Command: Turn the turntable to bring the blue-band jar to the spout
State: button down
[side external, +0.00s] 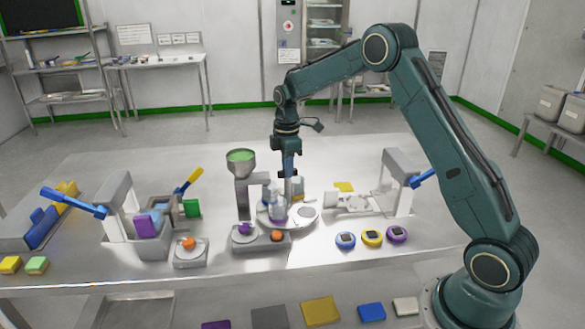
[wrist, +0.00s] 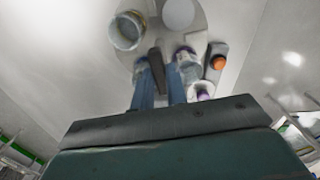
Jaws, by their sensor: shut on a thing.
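The round turntable (side external: 302,226) stands mid-bench, beside the feeder column with the green-topped hopper (side external: 240,158) and its spout arm (side external: 259,178). Clear jars stand on it; one shows a purple band (side external: 278,212). I cannot tell for sure which jar has the blue band. In the wrist view, a wide jar (wrist: 126,32) is left of my gripper (wrist: 159,72), and another jar (wrist: 187,62) is close to its right finger. My gripper (side external: 289,186) points down over the turntable, its fingers closed about a dark upright post (wrist: 155,58); its grip is partly hidden.
An orange knob (side external: 277,236) and a purple knob (side external: 245,229) sit on the feeder's base. Blue, yellow and purple round devices (side external: 371,238) lie to the right. A blue-handled press (side external: 118,200) stands left. The front right bench strip is clear.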

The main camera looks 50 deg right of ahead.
jog(key=shift+r+n, duration=0.1)
jog(key=shift+n, duration=3.3)
jog(key=c, duration=1.4)
grip_release()
notch_tip(320, 180, up, 14)
